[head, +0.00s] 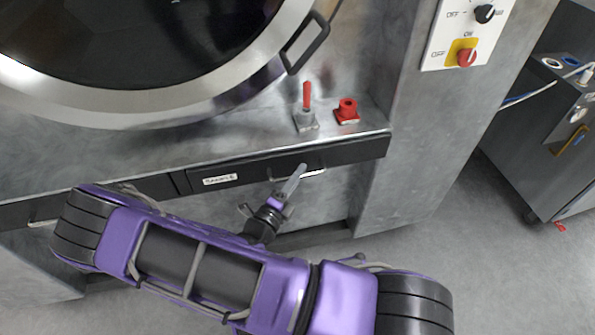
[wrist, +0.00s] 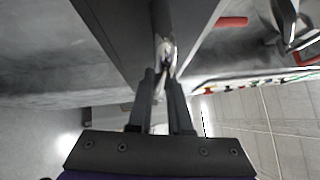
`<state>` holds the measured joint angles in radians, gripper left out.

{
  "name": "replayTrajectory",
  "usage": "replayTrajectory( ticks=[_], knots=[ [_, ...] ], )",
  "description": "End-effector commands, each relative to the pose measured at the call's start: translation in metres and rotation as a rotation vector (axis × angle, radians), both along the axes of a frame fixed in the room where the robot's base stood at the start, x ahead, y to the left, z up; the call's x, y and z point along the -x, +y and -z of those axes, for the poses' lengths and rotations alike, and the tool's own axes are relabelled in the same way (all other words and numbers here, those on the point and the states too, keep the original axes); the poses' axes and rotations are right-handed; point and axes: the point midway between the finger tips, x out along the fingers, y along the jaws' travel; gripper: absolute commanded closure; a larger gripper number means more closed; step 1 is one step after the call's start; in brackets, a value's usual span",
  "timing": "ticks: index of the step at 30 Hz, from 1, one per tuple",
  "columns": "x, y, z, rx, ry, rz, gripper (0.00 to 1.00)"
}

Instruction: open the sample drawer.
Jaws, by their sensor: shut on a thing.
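The sample drawer (head: 258,169) is a long dark front with a white label, below the ledge under the round door in the head view. Its front looks about level with the dark front to its left. Its pale metal handle (head: 315,173) shows on the right part of the front. My gripper (head: 298,174) is at this handle, reaching up from below. In the wrist view my gripper (wrist: 163,78) has its two dark fingers closed on the shiny handle (wrist: 165,48), against the dark drawer front. The fingers hide part of the handle.
A red-tipped lever (head: 306,97) and a red knob (head: 347,110) stand on the ledge above the drawer. The round door (head: 215,105) has a dark handle (head: 306,44). A switch panel (head: 467,35) is at upper right.

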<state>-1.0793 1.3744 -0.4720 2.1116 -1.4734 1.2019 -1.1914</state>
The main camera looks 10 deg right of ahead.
Motion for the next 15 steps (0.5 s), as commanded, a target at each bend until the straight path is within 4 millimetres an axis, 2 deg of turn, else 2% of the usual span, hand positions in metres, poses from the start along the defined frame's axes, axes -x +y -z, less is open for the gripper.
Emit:
replayTrajectory(
  ticks=[9,12,15],
  knots=[
    [0.087,0.001,0.000,0.001,0.011,-0.002,1.00],
    [0.107,0.001,0.000,0.000,0.008,-0.001,1.00],
    [0.118,0.001,0.001,-0.002,0.006,-0.001,1.00]
  ],
)
